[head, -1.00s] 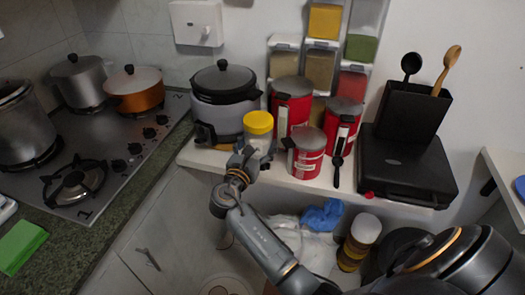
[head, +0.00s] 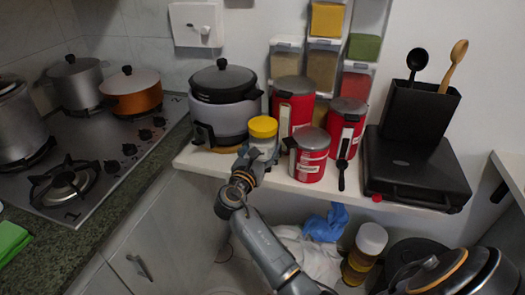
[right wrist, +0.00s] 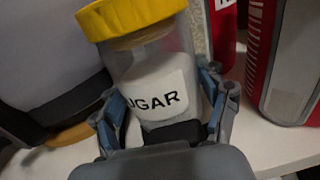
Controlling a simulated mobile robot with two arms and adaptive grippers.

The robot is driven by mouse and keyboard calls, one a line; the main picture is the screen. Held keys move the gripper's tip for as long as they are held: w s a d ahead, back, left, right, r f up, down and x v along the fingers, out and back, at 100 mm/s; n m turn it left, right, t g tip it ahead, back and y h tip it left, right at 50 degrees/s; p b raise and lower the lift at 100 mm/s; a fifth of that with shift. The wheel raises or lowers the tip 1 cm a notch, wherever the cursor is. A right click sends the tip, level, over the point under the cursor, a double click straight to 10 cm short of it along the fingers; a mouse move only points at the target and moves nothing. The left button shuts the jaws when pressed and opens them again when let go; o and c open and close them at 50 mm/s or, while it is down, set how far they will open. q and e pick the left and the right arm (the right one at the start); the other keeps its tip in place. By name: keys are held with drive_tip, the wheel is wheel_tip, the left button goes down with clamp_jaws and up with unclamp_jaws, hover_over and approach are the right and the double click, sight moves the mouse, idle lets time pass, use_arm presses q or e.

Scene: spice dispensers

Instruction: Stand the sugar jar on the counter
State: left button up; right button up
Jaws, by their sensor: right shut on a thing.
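The sugar jar (head: 263,131) is clear with a yellow lid and white contents. Its label, partly reading "UGAR", shows in the right wrist view (right wrist: 158,85). It is upright at the front of the white shelf (head: 330,190), between the grey cooker and the red canisters. My right gripper (head: 250,164) is shut on the jar from the front, with a finger on each side in the wrist view (right wrist: 165,112). The gripper hides the jar's base, so I cannot tell whether it touches the shelf. The dark green counter (head: 125,185) is at left, around the hob. My left gripper is not in view.
The grey cooker (head: 222,115) stands close left of the jar. Red canisters (head: 309,160) stand close right and behind. A black appliance (head: 415,172) is farther right. The hob (head: 110,160) holds pots. A green block (head: 10,240) lies at the counter's front left.

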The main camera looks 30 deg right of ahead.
drive_tip(key=shift+r, duration=0.1)
drive_tip(key=o, duration=1.8)
drive_tip(key=v, duration=1.2)
